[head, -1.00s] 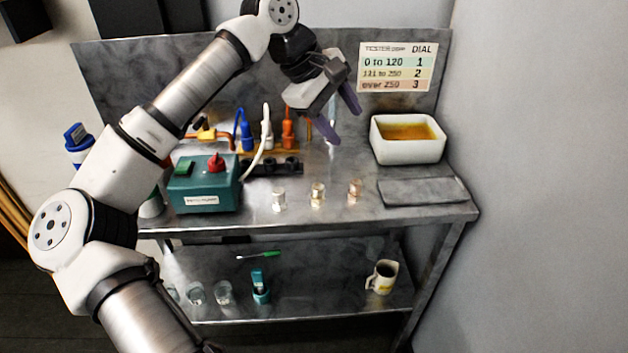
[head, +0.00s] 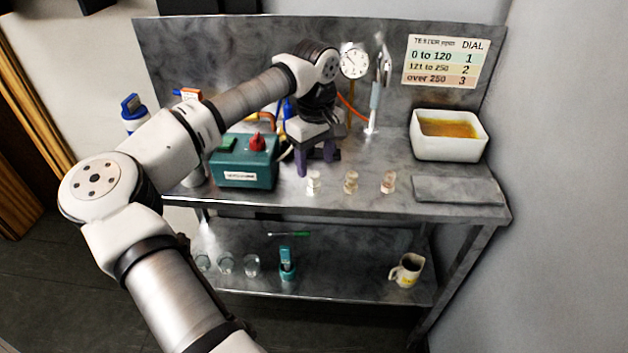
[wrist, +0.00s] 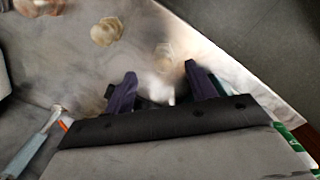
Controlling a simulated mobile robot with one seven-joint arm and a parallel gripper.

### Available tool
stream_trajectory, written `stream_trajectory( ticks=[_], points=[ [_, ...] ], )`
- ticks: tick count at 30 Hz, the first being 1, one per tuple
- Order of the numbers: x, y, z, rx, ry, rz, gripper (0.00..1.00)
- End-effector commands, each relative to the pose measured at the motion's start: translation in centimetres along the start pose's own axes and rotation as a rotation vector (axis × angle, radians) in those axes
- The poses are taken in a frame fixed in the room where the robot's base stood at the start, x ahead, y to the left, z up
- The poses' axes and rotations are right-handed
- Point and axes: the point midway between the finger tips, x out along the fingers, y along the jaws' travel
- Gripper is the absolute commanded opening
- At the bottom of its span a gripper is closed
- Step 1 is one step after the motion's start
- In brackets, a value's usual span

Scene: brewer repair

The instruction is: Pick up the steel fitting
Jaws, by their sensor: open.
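The steel fitting (head: 314,183) is the palest and leftmost of three small fittings standing in a row near the front of the steel bench. In the wrist view the steel fitting (wrist: 165,56) is blurred, just beyond the fingertips. My gripper (head: 317,167) points down just behind it, its two purple fingers apart and nothing seen between them but bench. The wrist view shows my gripper (wrist: 160,75) open, with the fitting ahead of the gap. I cannot tell the fingertips' exact height above the bench.
A brass-coloured fitting (head: 351,182) and a coppery one (head: 389,181) stand to the right. A teal box (head: 247,176) with a red knob is close on the left. A white tub (head: 450,148) and a grey plate (head: 458,190) are at the right. A gauge (head: 354,61) is behind.

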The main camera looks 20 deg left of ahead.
Motion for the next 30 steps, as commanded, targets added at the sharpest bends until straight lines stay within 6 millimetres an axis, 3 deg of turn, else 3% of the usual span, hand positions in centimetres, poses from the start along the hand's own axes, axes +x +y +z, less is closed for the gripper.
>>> stream_trajectory(
  ticks=[9,18,27,30],
  points=[
    [4.2,-0.5,0.2,0.001,-0.004,0.000,0.56],
    [4.7,-0.5,0.1,0.001,-0.001,0.001,0.55],
    [4.7,-0.5,0.1,0.000,-0.002,0.001,0.15],
    [4.6,-0.5,0.1,0.000,-0.001,0.001,0.06]
  ],
)
